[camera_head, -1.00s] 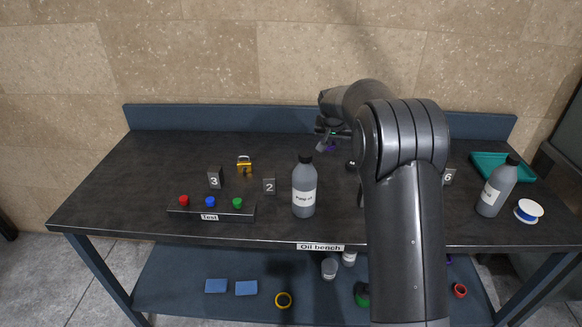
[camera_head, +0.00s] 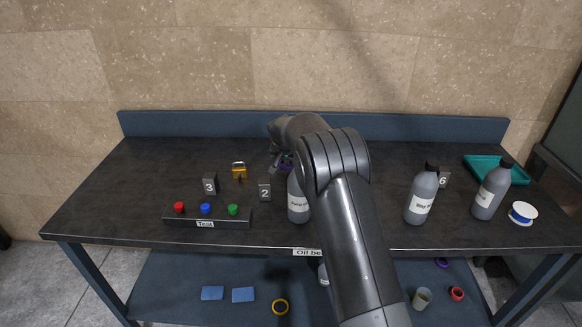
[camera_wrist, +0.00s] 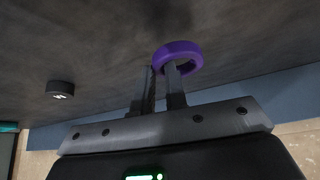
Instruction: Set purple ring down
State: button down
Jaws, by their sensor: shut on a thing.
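The purple ring (camera_wrist: 190,46) is held in my gripper (camera_wrist: 160,72). In the wrist view one finger stands inside the ring's hole and the other is outside, with the ring's wall between them. In the head view a bit of the ring (camera_head: 288,165) shows at my gripper (camera_head: 279,163), over the back middle of the dark bench top (camera_head: 350,160). My arm hides part of the gripper there. I cannot tell whether the ring touches the bench.
A grey bottle (camera_head: 297,205) stands in front of the gripper, partly behind my arm. Number block 2 (camera_head: 264,192), block 3 (camera_head: 209,185) and a yellow padlock (camera_head: 239,170) are to the left. Two more bottles (camera_head: 421,195) (camera_head: 490,190) and a teal tray (camera_head: 481,164) stand right.

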jog(key=shift+f, duration=1.1)
jog(key=c, duration=1.5)
grip_release()
jog(key=shift+f, duration=0.15)
jog(key=shift+o, duration=0.2)
